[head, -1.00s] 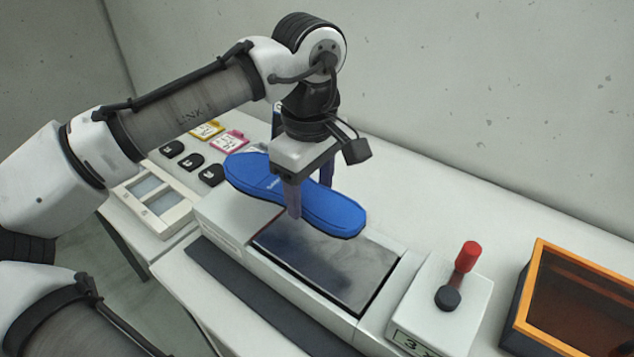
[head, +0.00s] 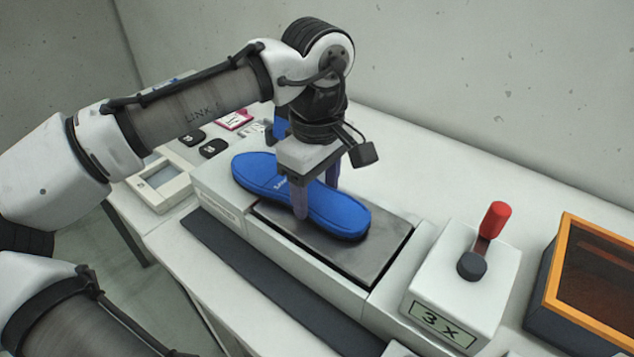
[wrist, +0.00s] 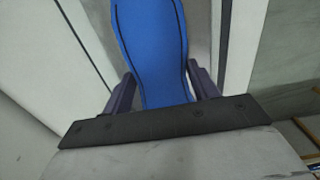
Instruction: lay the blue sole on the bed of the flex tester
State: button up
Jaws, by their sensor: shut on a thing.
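The blue sole (head: 335,212) is held across its narrow middle by my gripper (head: 318,200), which is shut on it. The sole lies roughly level, low over the dark metal bed (head: 385,252) of the flex tester (head: 262,254). Its right end is over the bed, and its left end reaches over the white housing. Whether its underside touches the bed cannot be told. In the wrist view the sole (wrist: 155,50) runs away from my gripper (wrist: 162,92), with a finger on each side of it.
A white control box (head: 455,290) with a red lever (head: 493,222) and a "3 X" label stands right of the bed. An orange-rimmed dark bin (head: 590,290) is at far right. Black and pink tags (head: 235,120) and a white framed tray (head: 160,185) lie at left.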

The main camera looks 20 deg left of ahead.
jog(key=shift+f, duration=0.1)
jog(key=o, duration=1.2)
notch_tip(320, 180, up, 14)
jog(key=shift+f, duration=0.1)
jog(key=shift+s, duration=0.1)
